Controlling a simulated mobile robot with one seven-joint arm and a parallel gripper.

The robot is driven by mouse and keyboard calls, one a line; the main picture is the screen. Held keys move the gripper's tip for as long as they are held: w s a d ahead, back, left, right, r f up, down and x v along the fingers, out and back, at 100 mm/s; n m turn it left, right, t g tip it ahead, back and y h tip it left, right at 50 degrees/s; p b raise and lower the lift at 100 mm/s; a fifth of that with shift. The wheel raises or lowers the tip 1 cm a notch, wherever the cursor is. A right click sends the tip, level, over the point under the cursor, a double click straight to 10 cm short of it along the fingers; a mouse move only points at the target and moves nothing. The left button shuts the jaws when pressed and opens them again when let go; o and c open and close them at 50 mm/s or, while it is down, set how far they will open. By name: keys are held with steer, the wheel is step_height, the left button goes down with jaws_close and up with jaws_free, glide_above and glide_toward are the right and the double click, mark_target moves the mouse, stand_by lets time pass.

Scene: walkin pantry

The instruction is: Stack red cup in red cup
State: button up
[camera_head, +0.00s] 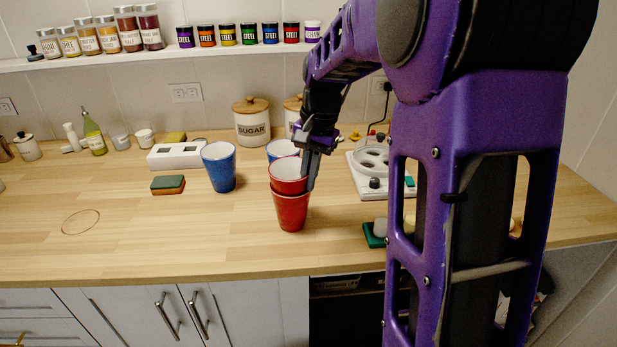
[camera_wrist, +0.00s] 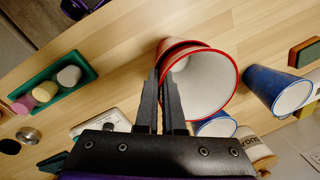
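Two red cups with white insides are in the middle of the counter. The upper red cup (camera_head: 288,176) sits upright over the lower red cup (camera_head: 291,213), its base apparently partly inside the lower one's rim; how deep is hidden. My gripper (camera_head: 311,170) reaches down at the upper cup's right side, with its fingers close together on the cup's rim. In the wrist view my gripper (camera_wrist: 162,85) has its fingertips at the left edge of the upper red cup (camera_wrist: 203,82). Only a sliver of the lower red cup (camera_wrist: 172,44) shows behind it.
One blue cup (camera_head: 219,168) stands left of the red cups; another blue cup (camera_head: 279,151) is just behind them. A sponge (camera_head: 168,185) lies left, a hot plate (camera_head: 373,165) right, and a green tray (camera_head: 372,236) at front right. The front left counter is clear.

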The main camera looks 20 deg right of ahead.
steer(key=o, duration=0.4)
steer(key=shift+s+a+f, duration=0.1)
steer(key=shift+s+f, duration=0.1)
steer(key=shift+f, duration=0.35)
steer(key=shift+o, duration=0.2)
step_height(320, 180, up, 14)
steer(key=d+p, duration=0.1)
steer(key=p, duration=0.1)
steer(key=shift+s+d+f, duration=0.15)
steer(key=shift+d+f, duration=0.05)
steer(key=shift+d, duration=0.05)
